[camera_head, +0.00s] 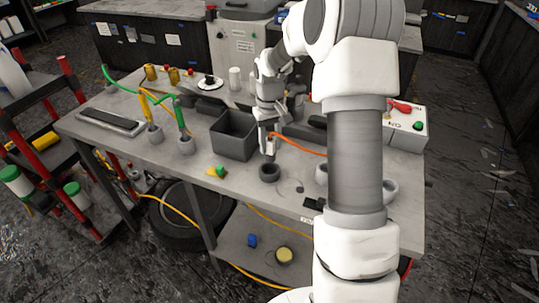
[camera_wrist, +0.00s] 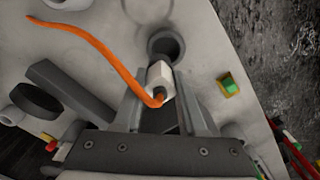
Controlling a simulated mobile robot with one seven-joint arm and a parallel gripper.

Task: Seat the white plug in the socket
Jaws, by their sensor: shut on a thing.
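The white plug (camera_wrist: 160,76) sits between the fingers of my gripper (camera_wrist: 165,88), which is shut on it. An orange cable (camera_wrist: 95,48) leaves the plug and curves to the upper left. The socket, a round dark-grey cup (camera_wrist: 167,42), lies just beyond the plug's front end. In the head view my gripper (camera_head: 268,146) points down directly above the socket (camera_head: 269,173), with the orange cable (camera_head: 300,146) running right.
A dark open bin (camera_head: 234,137) stands close behind and left of my gripper. A green-and-yellow piece (camera_head: 217,171) lies left of the socket. A control box with a red switch (camera_head: 405,127) stands at the right.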

